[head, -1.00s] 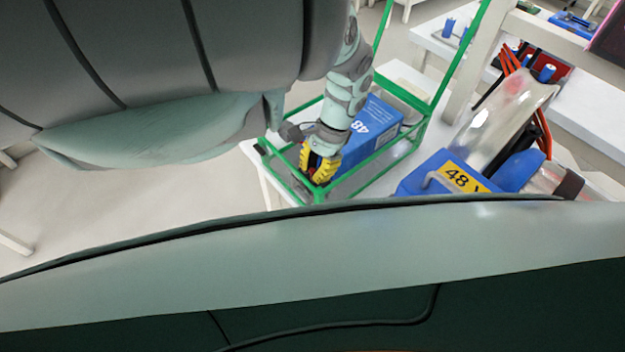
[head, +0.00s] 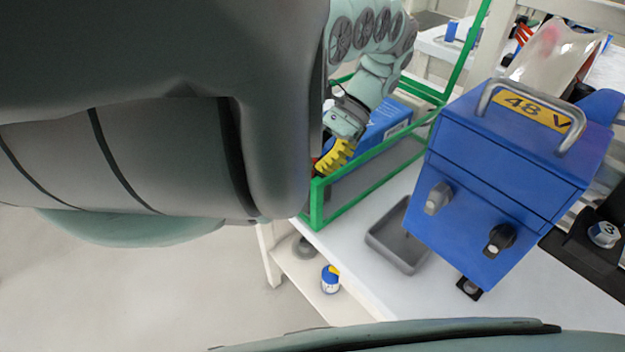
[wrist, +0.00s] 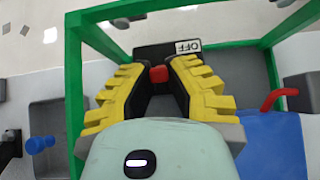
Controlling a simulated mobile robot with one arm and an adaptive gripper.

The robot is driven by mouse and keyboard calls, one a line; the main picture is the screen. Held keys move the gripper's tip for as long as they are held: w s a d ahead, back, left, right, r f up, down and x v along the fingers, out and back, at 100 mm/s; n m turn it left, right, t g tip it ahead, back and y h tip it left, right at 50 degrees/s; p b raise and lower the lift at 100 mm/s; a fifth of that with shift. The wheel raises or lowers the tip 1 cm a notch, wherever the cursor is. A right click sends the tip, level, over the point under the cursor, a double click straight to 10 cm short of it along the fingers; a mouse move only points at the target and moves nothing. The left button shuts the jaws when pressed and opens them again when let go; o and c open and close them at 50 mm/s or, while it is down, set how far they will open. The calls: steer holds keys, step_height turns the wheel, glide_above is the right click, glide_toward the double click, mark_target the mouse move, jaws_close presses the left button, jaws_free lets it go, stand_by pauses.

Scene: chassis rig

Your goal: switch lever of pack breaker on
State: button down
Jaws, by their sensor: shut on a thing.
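The pack breaker (wrist: 153,53) is a black block with a white OFF label (wrist: 187,47) in the wrist view. Its red lever (wrist: 158,75) stands between the yellow fingers. My gripper (wrist: 162,70) is shut on this lever, with one finger on each side. In the head view my gripper (head: 332,158) reaches down inside the near end of the green frame (head: 345,203). It hides most of the breaker there. The lever's exact tilt is hard to tell.
A blue pack (head: 378,128) sits inside the green frame beside my gripper. Green bars surround the hand. A blue 48 V box (head: 490,170) with knobs and a grey tray (head: 398,245) stand right of the frame. A small jar (head: 330,280) is on the lower shelf.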

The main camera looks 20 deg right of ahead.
steer(key=shift+f+y+b, duration=0.1)
steer(key=shift+y+b, duration=0.2)
steer(key=shift+b, duration=0.5)
steer(key=c, duration=0.9)
jaws_free()
steer(key=shift+c, duration=0.2)
